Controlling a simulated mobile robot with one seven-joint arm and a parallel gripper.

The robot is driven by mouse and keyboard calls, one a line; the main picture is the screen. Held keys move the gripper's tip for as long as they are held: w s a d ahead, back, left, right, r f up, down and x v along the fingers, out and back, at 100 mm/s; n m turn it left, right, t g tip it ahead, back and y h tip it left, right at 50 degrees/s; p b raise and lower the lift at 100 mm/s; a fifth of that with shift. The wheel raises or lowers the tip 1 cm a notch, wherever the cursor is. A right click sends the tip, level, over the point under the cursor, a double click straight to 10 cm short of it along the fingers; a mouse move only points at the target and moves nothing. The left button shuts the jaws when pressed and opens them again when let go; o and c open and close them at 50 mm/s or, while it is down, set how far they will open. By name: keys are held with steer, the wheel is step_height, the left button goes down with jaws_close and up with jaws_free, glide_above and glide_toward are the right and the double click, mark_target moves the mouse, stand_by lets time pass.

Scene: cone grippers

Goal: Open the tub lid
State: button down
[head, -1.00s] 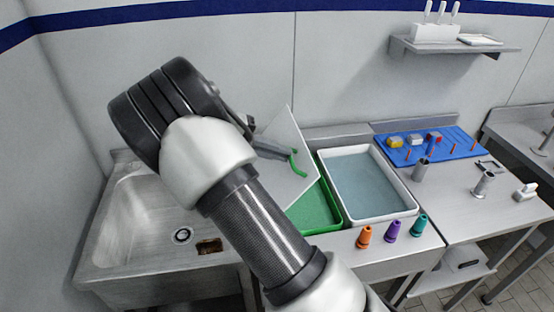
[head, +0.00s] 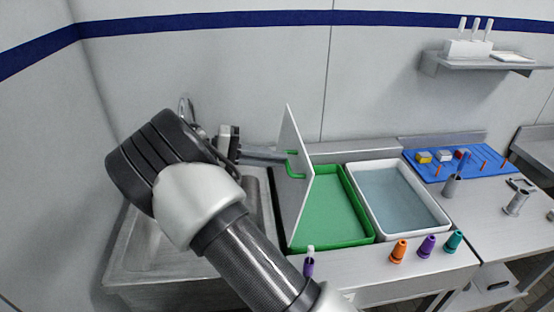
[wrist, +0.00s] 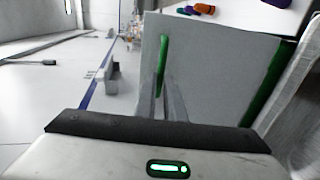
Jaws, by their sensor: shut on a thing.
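The green tub (head: 336,205) stands on the steel counter, and its green inside shows. Its grey lid (head: 301,195) stands steeply up along the tub's left side, close to upright. My gripper (head: 291,158) reaches in from the left and is shut on the handle. In the wrist view the fingers (wrist: 163,90) meet the green handle (wrist: 162,62) against the grey lid (wrist: 215,75). Part of the lid's lower left is near my arm.
A white tub of bluish liquid (head: 397,198) stands right of the green tub. Orange (head: 398,251), purple (head: 427,246) and teal (head: 454,241) cones line the front edge. A purple-and-white piece (head: 309,263) stands before the green tub. A sink (head: 150,235) is left. A blue board (head: 455,158) lies far right.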

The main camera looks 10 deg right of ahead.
steer(key=shift+s+a+f, duration=0.15)
steer(key=shift+a+f, duration=0.1)
steer(key=shift+f, duration=0.55)
steer(key=c, duration=1.8)
jaws_free()
steer(key=shift+c, duration=0.2)
steer(key=shift+r, duration=0.1)
steer(key=shift+d+r, duration=0.1)
steer(key=shift+r, duration=0.1)
steer(key=b+v, duration=0.1)
steer(key=v, duration=1.1)
steer(key=shift+r, duration=0.1)
